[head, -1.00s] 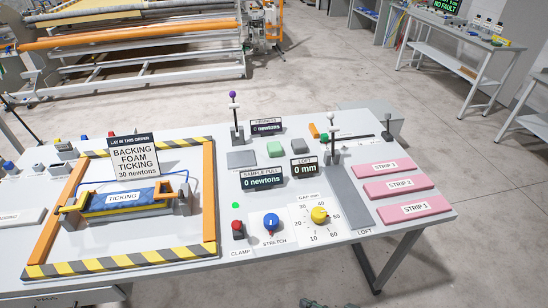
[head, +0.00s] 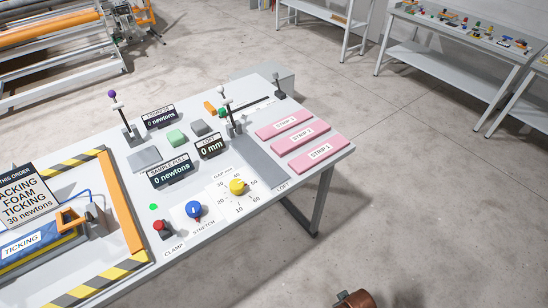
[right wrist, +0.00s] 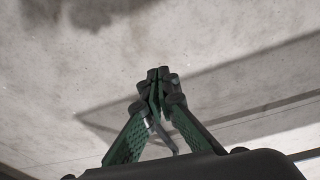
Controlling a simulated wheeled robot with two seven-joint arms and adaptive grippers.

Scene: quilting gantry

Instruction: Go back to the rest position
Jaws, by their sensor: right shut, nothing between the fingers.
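My right gripper (right wrist: 157,85) shows in the right wrist view with its green fingers brought together at the tips and nothing between them. It hangs over bare grey floor, clear of any object. In the head view, only a brown rounded part (head: 356,299) shows at the bottom edge, and I cannot tell what it belongs to. My left gripper is in neither view.
The workbench (head: 226,222) fills the left of the head view, with a blue stretch knob (head: 194,209), yellow gap knob (head: 237,187), red clamp button (head: 160,227) and pink strips (head: 311,151). Side tables (head: 455,60) stand at the back right. Floor right of the bench is clear.

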